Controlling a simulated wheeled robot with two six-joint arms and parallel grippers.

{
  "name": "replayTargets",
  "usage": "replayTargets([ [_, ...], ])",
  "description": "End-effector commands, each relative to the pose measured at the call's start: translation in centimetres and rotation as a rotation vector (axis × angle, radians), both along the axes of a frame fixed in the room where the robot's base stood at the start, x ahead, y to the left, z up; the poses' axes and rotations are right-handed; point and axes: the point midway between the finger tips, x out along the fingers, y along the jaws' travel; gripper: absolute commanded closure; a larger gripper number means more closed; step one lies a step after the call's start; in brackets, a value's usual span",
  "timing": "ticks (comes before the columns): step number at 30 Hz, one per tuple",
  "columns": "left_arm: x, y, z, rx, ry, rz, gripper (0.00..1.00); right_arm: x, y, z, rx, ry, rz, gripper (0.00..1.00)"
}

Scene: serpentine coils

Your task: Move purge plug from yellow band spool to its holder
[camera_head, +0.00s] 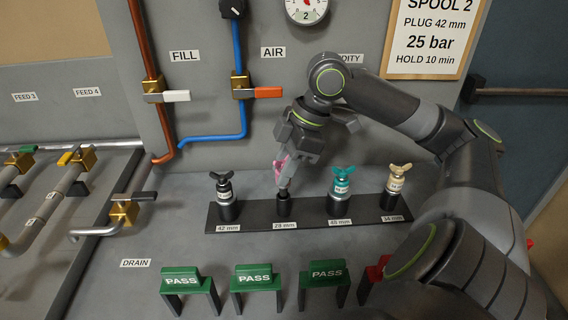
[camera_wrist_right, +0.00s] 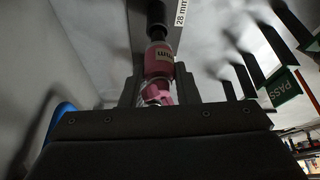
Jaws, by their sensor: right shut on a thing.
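A pink plug (camera_wrist_right: 158,62) with a pale label and a wing-shaped pink top is between the fingers of my right gripper (camera_head: 285,178). The gripper is shut on it, and only a bit of pink shows in the head view. The plug is in line with the black holder (camera_head: 283,207) marked 28 mm on the dark rack (camera_head: 256,217). The holder also shows in the right wrist view (camera_wrist_right: 156,13). I cannot tell how far the plug's lower end is inside it. My left gripper is not in view. No yellow band shows clearly on a spool.
Green PASS stands (camera_head: 256,278) are in front. Valves and pipes (camera_head: 123,213) are to the left.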

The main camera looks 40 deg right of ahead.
Motion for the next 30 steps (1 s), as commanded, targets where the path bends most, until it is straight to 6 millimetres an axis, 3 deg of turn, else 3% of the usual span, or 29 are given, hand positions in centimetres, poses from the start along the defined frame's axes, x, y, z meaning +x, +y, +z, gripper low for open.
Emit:
replayTargets([
  [13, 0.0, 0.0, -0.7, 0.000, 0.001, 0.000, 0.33, 0.0, 0.0, -1.7, 0.000, 0.000, 0.000, 1.00],
  [30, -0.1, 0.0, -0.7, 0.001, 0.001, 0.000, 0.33, 0.0, 0.0, -2.1, 0.000, 0.000, 0.000, 1.00],
])
